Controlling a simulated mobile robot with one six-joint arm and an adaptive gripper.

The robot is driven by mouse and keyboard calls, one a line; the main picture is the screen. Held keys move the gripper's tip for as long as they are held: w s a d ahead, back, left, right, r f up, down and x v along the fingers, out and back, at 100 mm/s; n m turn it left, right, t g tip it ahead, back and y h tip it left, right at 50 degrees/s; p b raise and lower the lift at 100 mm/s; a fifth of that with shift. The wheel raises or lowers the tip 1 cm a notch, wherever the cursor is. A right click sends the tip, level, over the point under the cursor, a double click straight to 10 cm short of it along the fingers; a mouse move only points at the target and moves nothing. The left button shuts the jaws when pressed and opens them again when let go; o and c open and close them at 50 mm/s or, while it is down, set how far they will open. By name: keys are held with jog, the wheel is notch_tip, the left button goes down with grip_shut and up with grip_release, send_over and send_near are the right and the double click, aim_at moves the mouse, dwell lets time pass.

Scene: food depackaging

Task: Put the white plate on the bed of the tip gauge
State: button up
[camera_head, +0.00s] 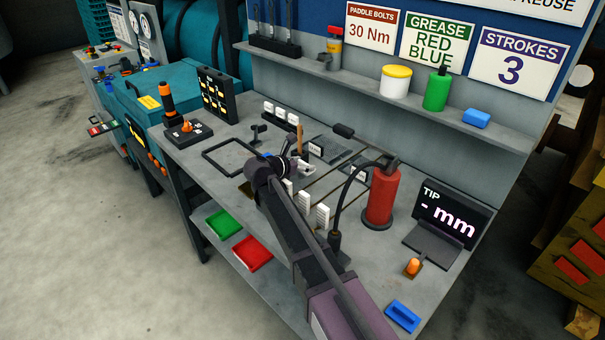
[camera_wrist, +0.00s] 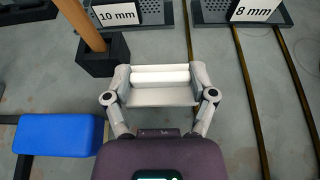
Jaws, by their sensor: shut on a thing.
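My gripper (camera_wrist: 160,88) is shut on a white plate (camera_wrist: 163,97), which lies between its two fingers in the wrist view. The plate shows a flat face and rounded white ridges along its far side. In the head view my gripper (camera_head: 300,166) is over the middle of the bench, partly hidden by my own arm. The tip gauge's screen (camera_head: 447,215) reads "TIP - mm" at the bench's right. A flat dark bed (camera_head: 432,246) lies in front of the screen, with nothing on it, well to the right of my gripper.
A red cylinder (camera_head: 381,196) with a black hose stands between my gripper and the gauge. White ridged pieces (camera_head: 322,216) stand near my arm. An orange-knobbed piece (camera_head: 413,266) and a blue block (camera_head: 402,316) are near the gauge.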

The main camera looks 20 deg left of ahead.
aim_at(303, 179)
jog(key=shift+f+b, duration=1.55)
jog(key=shift+f, duration=0.2)
jog(key=shift+f, duration=0.15)
jog(key=o, duration=1.1)
jog(key=shift+o, duration=0.2)
jog(key=shift+r, duration=0.3)
jog(key=p+v, duration=0.4)
jog(key=v, duration=0.8)
jog(key=shift+p, duration=0.3)
